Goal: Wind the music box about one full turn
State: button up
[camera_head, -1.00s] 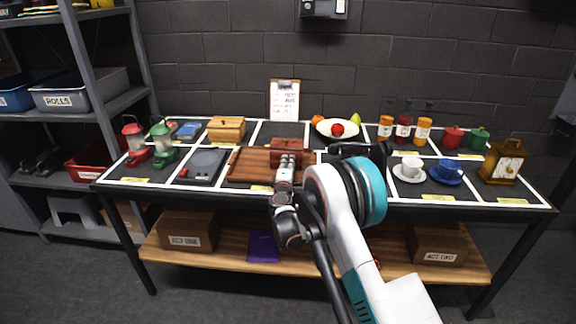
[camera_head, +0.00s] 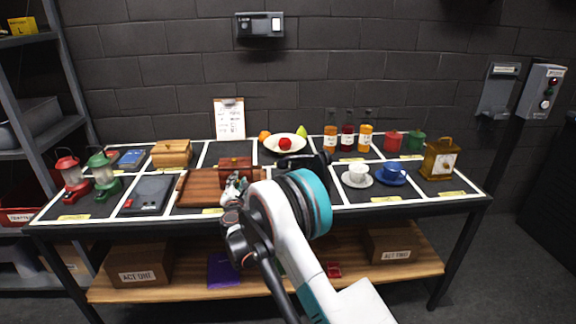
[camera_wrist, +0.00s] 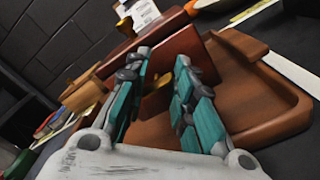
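The music box appears to be the dark red-brown box (camera_head: 236,165) standing on a wooden tray (camera_head: 197,190) at the table's middle. In the wrist view the box (camera_wrist: 192,45) stands just beyond my fingers, tilted in the picture. A small brass-coloured piece (camera_wrist: 156,101), perhaps its winding key, shows between the fingers and is partly hidden. My gripper (camera_wrist: 162,62) is open, its two teal fingers apart on either side of that piece. I cannot tell whether they touch it. In the head view my gripper (camera_head: 234,188) is at the box's near side and partly covers it.
A light wooden box (camera_head: 171,153) and a dark flat device (camera_head: 148,194) stand to the left, with red and green lanterns (camera_head: 103,173) beyond. A fruit bowl (camera_head: 285,146) is behind. Cups (camera_head: 359,174), jars (camera_head: 347,138) and a clock (camera_head: 439,158) are to the right.

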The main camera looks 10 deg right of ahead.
jog(key=n, duration=0.5)
jog(key=shift+a+r, duration=0.15)
jog(key=shift+a, duration=0.1)
jog(key=n, duration=0.4)
jog(key=shift+s+a+n, duration=0.1)
jog(key=shift+a+n, duration=0.15)
jog(key=shift+n, duration=0.15)
jog(key=s+p, duration=0.4)
jog(key=s, duration=1)
jog(key=s+d+r+m+g+h, duration=0.1)
jog(key=s+d+r+m+g, duration=0.1)
jog(key=d+r+m, duration=0.4)
jog(key=s+d+r+m+g+h+b, duration=0.1)
jog(key=s+d+r+m+g+h, duration=0.1)
jog(key=d+r+m, duration=0.4)
jog(key=s+d+r, duration=0.1)
jog(key=d+r, duration=0.4)
jog(key=shift+s+d+h, duration=0.15)
jog(key=shift+d+h, duration=0.15)
jog(key=shift+d, duration=0.05)
